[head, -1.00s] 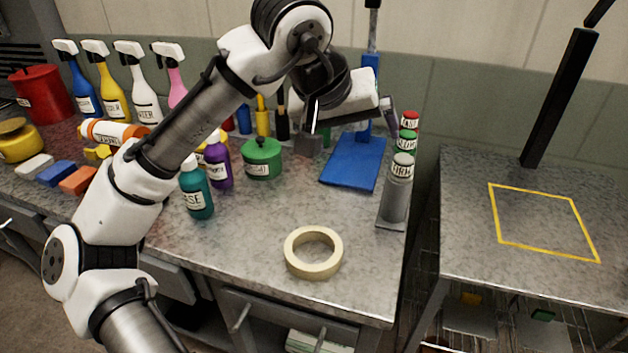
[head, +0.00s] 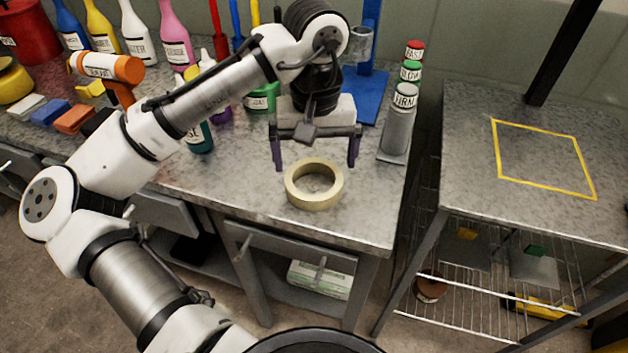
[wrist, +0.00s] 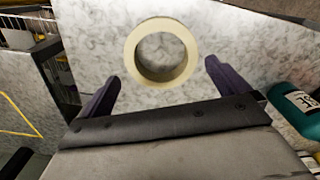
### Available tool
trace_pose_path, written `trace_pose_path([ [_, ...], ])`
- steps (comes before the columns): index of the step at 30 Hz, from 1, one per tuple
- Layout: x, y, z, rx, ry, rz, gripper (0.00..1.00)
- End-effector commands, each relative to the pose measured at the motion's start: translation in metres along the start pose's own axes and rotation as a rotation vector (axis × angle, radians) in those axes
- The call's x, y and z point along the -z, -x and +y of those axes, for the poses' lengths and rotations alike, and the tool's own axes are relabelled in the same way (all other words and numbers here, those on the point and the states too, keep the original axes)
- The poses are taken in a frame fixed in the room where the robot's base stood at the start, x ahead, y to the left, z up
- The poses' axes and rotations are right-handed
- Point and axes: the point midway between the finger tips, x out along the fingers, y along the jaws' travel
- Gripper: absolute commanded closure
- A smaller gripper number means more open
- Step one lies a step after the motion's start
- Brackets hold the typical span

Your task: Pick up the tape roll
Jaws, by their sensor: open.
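The cream tape roll (head: 314,196) lies flat on the metal workbench (head: 362,228) near its front right corner. My gripper (head: 315,165) is open and empty, with its two purple fingers spread wide, above and just behind the roll in the head view. In the wrist view the tape roll (wrist: 161,78) lies beyond the fingertips, between the lines of the two fingers. My gripper (wrist: 163,72) does not appear to touch it there. The roll is fully visible in the wrist view.
A grey dispenser with stacked caps (head: 399,125) stands right of my gripper. A teal bottle (wrist: 296,102) and other bottles stand to the left in the head view. A separate table with a yellow square outline (head: 543,160) is at right, across a gap.

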Motion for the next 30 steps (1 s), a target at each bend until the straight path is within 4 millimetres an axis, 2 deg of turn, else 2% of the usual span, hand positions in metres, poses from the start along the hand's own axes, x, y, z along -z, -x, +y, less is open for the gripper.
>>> trace_pose_path([
  [9, -0.004, -0.043, -0.003, 0.000, 0.001, -0.001, 0.00],
  [18, -0.004, -0.048, -0.002, 0.000, -0.001, 0.000, 0.00],
  [27, -0.004, -0.048, -0.002, 0.000, 0.000, 0.000, 0.37],
  [30, -0.004, -0.047, -0.002, 0.000, 0.000, 0.000, 0.38],
])
